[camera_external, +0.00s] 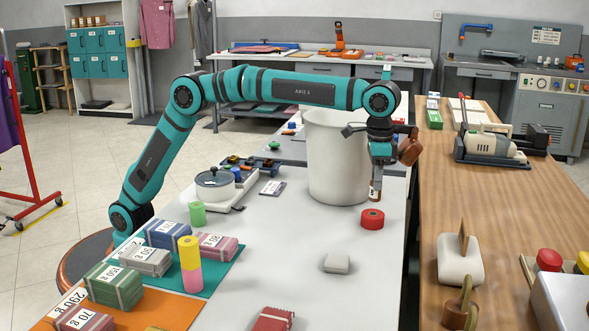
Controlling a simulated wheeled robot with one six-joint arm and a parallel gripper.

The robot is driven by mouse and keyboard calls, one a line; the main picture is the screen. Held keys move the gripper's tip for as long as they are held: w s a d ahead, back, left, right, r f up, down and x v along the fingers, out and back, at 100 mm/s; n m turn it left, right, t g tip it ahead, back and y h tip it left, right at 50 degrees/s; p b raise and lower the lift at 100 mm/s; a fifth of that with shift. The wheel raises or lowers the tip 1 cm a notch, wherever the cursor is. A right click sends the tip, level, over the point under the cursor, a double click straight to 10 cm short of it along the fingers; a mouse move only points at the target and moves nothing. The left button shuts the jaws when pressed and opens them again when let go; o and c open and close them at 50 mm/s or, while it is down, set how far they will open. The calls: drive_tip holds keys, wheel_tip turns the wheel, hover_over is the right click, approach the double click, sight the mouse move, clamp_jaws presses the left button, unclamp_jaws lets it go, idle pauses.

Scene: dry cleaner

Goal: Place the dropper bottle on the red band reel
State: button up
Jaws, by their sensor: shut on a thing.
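The red band reel (372,220) lies flat on the light table, just right of the big white bin. My gripper (376,186) points down almost directly above the reel. It is shut on a small brownish thing, which looks like the dropper bottle (376,184). The fingers hide much of it. Its lower end appears a little above the reel, with a small gap between them. Only this one view is given, so I cannot tell exactly how well the two line up in depth.
The white bin (335,160) stands close to my gripper on the left. A grey block (337,263) lies in front of the reel. Weight bundles (115,285) and a yellow-pink cylinder (190,265) stand at the left. A wooden counter (510,220) runs along the right.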

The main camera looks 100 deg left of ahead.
drive_tip(key=shift+f, duration=1.95)
drive_tip(key=shift+f, duration=0.1)
drive_tip(key=o, duration=1)
drive_tip(key=shift+c, duration=0.2)
wheel_tip(320, 180, up, 11)
drive_tip(key=shift+r, duration=0.65)
